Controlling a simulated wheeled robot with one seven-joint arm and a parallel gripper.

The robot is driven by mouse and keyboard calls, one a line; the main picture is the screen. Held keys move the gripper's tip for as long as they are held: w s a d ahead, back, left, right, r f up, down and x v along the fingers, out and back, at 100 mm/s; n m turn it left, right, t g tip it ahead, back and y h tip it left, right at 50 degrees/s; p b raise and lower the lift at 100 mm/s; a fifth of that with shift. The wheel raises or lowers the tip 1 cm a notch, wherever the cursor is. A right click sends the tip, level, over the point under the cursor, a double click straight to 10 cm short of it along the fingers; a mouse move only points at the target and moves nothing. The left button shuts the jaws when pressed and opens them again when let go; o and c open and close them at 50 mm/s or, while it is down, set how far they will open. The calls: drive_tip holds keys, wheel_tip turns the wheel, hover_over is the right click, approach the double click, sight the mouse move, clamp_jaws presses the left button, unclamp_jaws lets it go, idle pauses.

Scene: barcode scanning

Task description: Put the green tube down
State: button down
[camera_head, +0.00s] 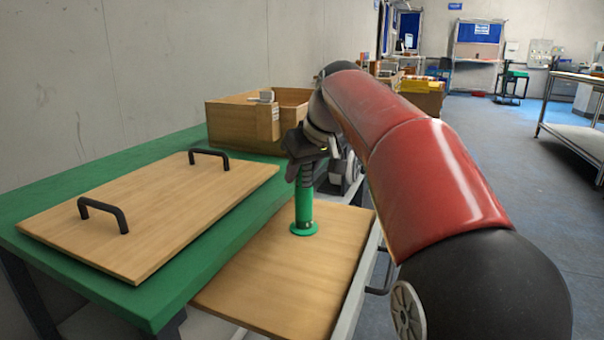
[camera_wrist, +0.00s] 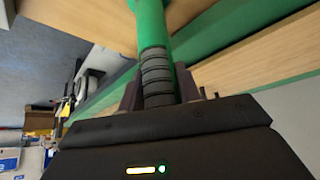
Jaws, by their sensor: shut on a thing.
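The green tube (camera_head: 304,208) is upright, with a wide round flange at its lower end. My gripper (camera_head: 304,165) is shut on its dark ribbed upper part. The flange is over the wooden board (camera_head: 300,275) beside the green table; I cannot tell whether it touches the board. In the wrist view the green tube (camera_wrist: 153,22) runs away from my gripper (camera_wrist: 158,92), with the black ribbed section between the fingers.
A wooden tray with black handles (camera_head: 150,215) lies on the green table (camera_head: 60,205). A wooden box (camera_head: 235,125) stands at the table's far end. The wooden board is bare in front of the tube. A metal rail edges its right side.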

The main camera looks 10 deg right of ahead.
drive_tip(key=shift+r, duration=0.1)
drive_tip(key=c, duration=1)
unclamp_jaws()
drive_tip(key=shift+r, duration=0.1)
drive_tip(key=p+v, duration=0.3)
drive_tip(key=v, duration=0.9)
